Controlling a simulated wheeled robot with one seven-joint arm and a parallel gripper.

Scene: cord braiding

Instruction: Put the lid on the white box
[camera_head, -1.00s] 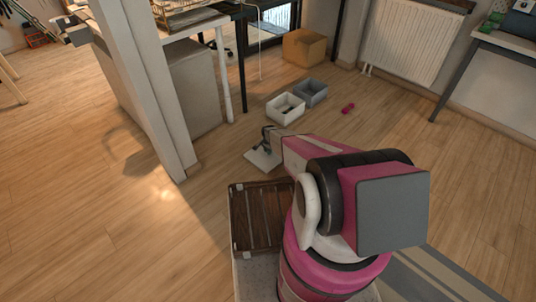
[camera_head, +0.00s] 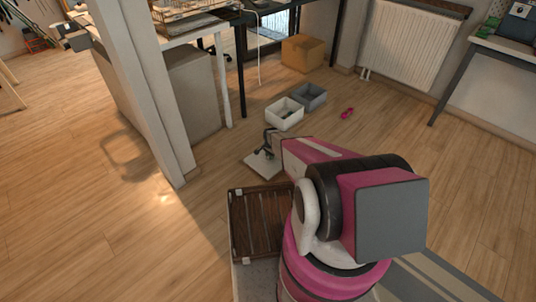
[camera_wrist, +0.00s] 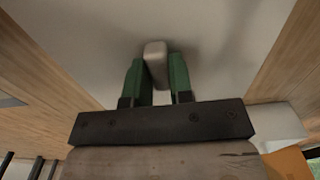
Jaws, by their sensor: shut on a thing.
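The white box (camera_head: 284,114) stands open on the wooden floor in the head view, with something small and dark green inside. The flat white lid (camera_head: 262,164) is in front of it, nearer to me and a little left. My gripper (camera_head: 268,147) is over the lid, apart from the box. In the wrist view my gripper (camera_wrist: 155,77) has its green fingers shut on the lid's pale handle, and the lid (camera_wrist: 215,45) fills the upper middle. The head view does not show clearly how high the lid is above the floor.
A grey open box (camera_head: 310,97) stands beside the white box, behind and right. A cardboard box (camera_head: 303,54) is farther back. A white post (camera_head: 150,90) and grey cabinet (camera_head: 180,85) stand left.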

